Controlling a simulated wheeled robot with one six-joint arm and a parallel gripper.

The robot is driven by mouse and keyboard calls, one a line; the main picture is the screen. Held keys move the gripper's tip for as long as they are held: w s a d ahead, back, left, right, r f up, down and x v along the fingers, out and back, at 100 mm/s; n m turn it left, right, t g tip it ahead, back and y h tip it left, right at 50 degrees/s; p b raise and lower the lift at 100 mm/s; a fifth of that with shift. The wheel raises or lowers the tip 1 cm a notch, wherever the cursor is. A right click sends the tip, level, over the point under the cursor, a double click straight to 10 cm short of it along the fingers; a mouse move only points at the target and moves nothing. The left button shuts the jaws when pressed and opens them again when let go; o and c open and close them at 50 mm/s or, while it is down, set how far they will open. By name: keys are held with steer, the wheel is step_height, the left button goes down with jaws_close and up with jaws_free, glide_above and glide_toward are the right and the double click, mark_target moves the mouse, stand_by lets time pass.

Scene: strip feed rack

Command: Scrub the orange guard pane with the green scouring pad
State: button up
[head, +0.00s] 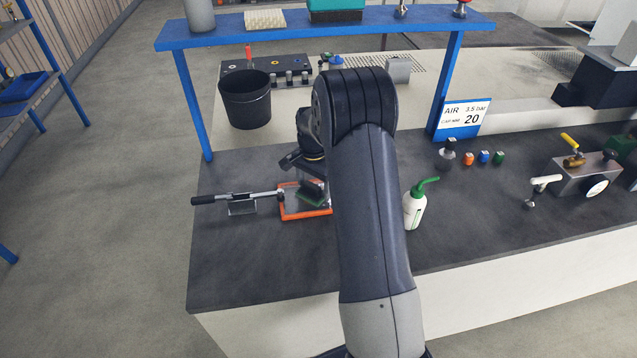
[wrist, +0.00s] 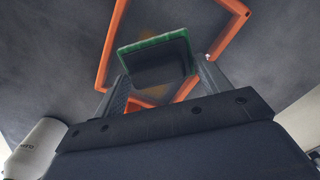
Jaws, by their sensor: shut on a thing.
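The orange guard pane (head: 306,214) is an orange-framed, see-through panel lying on the dark bench, left of my arm in the head view. In the wrist view its orange frame (wrist: 112,40) spans the upper middle, with faint yellowish marks inside it. The green scouring pad (head: 309,198) has a dark block on its back. It also shows in the wrist view (wrist: 150,45), over the pane. My gripper (wrist: 160,85) is shut on the pad's dark block. Whether the pad touches the pane I cannot tell. My arm hides part of the pane's right side in the head view.
A white bottle with a green spout (head: 414,208) stands right of my arm. A black bucket (head: 246,100) and a blue shelf (head: 320,25) are behind. The front bench is clear.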

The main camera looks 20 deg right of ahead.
steer(key=shift+f, duration=0.1)
steer(key=shift+s+d, duration=0.15)
steer(key=shift+d, duration=0.65)
steer(key=shift+s+d, duration=0.15)
steer(key=shift+d, duration=0.6)
steer(key=shift+w+a, duration=0.15)
steer(key=shift+a, duration=0.65)
steer(key=shift+w+a, duration=0.15)
steer(key=shift+a, duration=0.6)
steer(key=shift+s+d, duration=0.15)
steer(key=shift+d, duration=0.6)
steer(key=shift+s+d, duration=0.15)
steer(key=shift+d, duration=0.55)
steer(key=shift+r, duration=0.2)
steer(key=shift+r+p, duration=1.7)
steer(key=shift+r, duration=0.8)
steer(key=shift+f, duration=0.1)
